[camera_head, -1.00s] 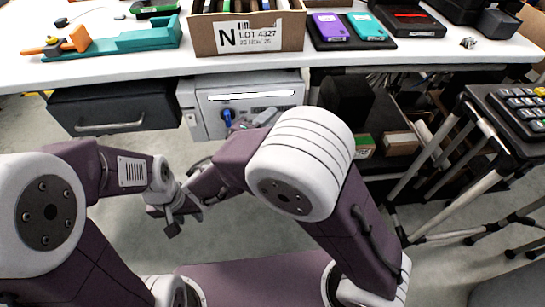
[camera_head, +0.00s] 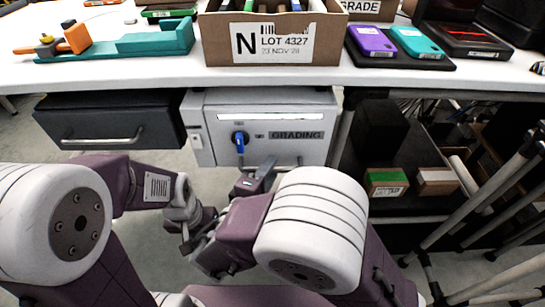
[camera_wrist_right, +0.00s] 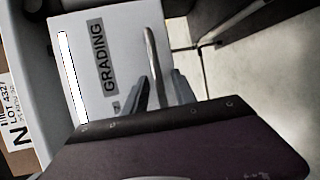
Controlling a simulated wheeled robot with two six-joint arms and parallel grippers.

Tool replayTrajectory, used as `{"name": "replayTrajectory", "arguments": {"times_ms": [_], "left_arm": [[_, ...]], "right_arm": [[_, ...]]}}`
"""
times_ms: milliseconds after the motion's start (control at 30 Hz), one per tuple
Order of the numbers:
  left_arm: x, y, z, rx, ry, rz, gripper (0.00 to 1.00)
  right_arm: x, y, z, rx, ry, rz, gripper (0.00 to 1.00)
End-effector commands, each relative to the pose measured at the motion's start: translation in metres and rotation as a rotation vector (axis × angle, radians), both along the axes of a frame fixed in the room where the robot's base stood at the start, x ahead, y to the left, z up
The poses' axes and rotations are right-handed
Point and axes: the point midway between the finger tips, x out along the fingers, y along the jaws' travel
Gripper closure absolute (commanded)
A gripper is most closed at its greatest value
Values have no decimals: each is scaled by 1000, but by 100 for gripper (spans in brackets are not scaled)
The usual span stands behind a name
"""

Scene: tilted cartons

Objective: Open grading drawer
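The grading drawer (camera_head: 290,118) is a light grey metal front with a "GRADING" label, under the bench, and looks closed. A blue key (camera_head: 240,142) sits in its lock, left of the label. Its silver bar handle (camera_wrist_right: 151,55) runs along the lower edge of the front. My right gripper (camera_head: 256,182) is at the handle. In the right wrist view the fingers (camera_wrist_right: 160,92) are apart, with the end of the handle between them; firm contact cannot be seen. My left gripper (camera_head: 188,222) hangs low, away from the drawer, its fingers unclear.
A black drawer (camera_head: 110,120) with a silver handle is left of the grading drawer. The white bench (camera_head: 130,72) above holds a carton (camera_head: 325,45), a purple case (camera_head: 371,41) and a teal case (camera_head: 416,41). Black shelving and metal stand legs (camera_head: 500,180) are on the right.

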Motion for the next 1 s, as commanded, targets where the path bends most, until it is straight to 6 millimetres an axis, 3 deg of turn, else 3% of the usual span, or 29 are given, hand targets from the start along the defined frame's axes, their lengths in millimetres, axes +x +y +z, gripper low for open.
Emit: {"name": "replayTrajectory", "arguments": {"times_ms": [333, 467, 1000], "left_arm": [[0, 0, -1, 0, 0, 0, 64], [0, 0, -1, 0, 0, 0, 64], [0, 0, -1, 0, 0, 0, 64]], "right_arm": [[-1, -2, -1, 0, 0, 2, 68], [-1, -2, -1, 0, 0, 2, 100], [-1, -2, -1, 0, 0, 1, 100]]}}
